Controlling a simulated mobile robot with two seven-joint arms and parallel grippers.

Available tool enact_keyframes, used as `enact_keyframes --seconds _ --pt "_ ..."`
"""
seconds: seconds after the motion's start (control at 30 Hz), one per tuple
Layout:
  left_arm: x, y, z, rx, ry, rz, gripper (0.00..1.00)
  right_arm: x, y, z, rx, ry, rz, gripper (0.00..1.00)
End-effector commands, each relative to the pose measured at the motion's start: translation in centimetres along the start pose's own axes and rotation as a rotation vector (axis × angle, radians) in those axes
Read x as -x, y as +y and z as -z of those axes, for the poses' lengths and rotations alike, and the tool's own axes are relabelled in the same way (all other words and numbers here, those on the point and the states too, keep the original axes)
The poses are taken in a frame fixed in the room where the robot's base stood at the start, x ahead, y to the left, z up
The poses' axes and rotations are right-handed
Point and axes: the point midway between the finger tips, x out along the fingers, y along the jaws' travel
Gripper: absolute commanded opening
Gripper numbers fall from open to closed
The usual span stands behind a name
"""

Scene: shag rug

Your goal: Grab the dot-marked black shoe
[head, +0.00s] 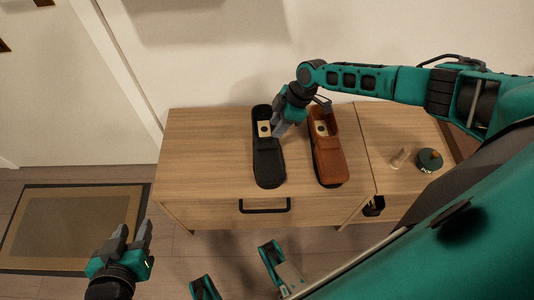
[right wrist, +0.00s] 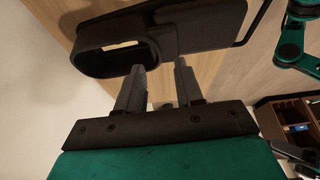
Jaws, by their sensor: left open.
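The black shoe (head: 268,168) lies on the wooden cabinet top, its opening toward the wall. A pale square with a dark dot shows in its opening. My right gripper (head: 277,132) is at the right side of that opening. In the right wrist view the black shoe (right wrist: 190,28) is just beyond my right fingertips (right wrist: 160,65), which are apart with nothing clearly between them. Whether one touches the shoe, I cannot tell. My left gripper (head: 137,232) is open and empty, low at the left, away from the cabinet.
A brown shoe (head: 329,165) lies to the right of the black one, also with a pale square inside. The cabinet top (head: 205,150) is clear on the left. A small peg (head: 400,158) and a dark green round object (head: 429,160) stand at the right. A mat (head: 70,225) lies on the floor.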

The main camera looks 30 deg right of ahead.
Motion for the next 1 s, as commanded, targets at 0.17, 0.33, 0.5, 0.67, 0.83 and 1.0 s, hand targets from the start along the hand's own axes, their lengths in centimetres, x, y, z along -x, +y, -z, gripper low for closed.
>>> enact_keyframes --seconds 0.17,0.33,0.5,0.67,0.83,1.0 --pt "-0.4 0.1 -0.5 0.005 0.002 0.000 0.43 -1.6 0.1 0.1 0.002 0.000 -0.001 0.36" --pt "-0.9 0.0 -1.3 0.004 0.002 0.001 0.43 -4.3 0.1 0.2 0.000 0.000 0.000 0.36" --pt "-1.1 -0.1 -1.6 0.004 0.002 0.001 0.43 -5.6 0.1 0.2 0.001 0.000 -0.001 0.36" --pt "-1.1 -0.1 -1.5 0.000 0.002 0.002 0.43 -5.6 0.1 0.2 0.000 0.000 -0.001 0.36" --pt "-1.1 -0.3 -1.5 -0.006 0.003 0.002 0.43 -5.5 0.1 0.2 0.000 0.000 -0.001 0.27" --pt "-1.2 -0.4 -1.4 -0.010 0.006 0.003 0.43 -5.5 0.1 0.2 0.000 0.000 -0.001 0.10"
